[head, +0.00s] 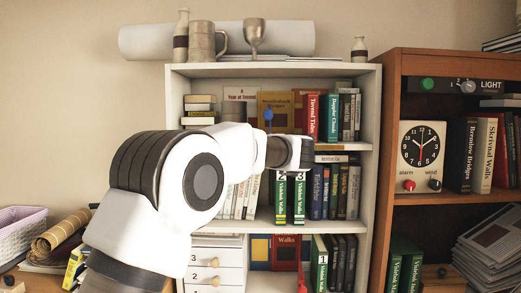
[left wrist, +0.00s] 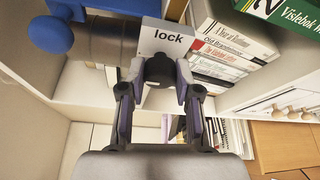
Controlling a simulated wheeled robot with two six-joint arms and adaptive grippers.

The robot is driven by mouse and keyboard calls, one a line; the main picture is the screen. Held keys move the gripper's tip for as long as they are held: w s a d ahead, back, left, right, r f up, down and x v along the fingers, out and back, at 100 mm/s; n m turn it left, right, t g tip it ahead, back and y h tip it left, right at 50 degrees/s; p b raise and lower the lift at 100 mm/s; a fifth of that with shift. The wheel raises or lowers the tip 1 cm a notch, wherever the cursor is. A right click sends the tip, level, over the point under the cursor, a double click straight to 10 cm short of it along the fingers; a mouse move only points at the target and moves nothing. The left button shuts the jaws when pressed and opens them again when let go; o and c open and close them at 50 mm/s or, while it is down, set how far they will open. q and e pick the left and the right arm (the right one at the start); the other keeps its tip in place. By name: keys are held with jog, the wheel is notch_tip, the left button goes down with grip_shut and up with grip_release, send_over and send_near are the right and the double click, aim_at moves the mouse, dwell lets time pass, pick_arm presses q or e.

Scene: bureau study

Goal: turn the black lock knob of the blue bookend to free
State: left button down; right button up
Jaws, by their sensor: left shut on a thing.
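In the left wrist view the blue bookend (left wrist: 52,33) is at the upper left, with a dark grey cylinder (left wrist: 112,40) beside it. A white plate marked "lock" (left wrist: 167,40) sits just above the black lock knob (left wrist: 160,71). My left gripper (left wrist: 159,77) has one finger on each side of the knob and is shut on it. The knob's pointer and exact angle cannot be made out. In the head view a small blue part (head: 268,115) shows above my left arm, whose dark end hides the knob. My right gripper is in neither view.
The white bookcase (head: 372,150) holds rows of books close around my left arm. A brown cabinet (head: 389,120) with a clock (head: 421,148) stands at the right. A pitcher and goblet (head: 254,38) stand on top.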

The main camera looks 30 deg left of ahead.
pick_arm(q)
jog(key=c, duration=0.8)
grip_release()
jog(key=f+v, duration=0.1)
jog(key=v, duration=1)
jog(key=shift+s+d+r, duration=0.2)
jog(key=shift+s+r, duration=0.05)
jog(key=shift+r, duration=0.15)
jog(key=shift+d, duration=0.1)
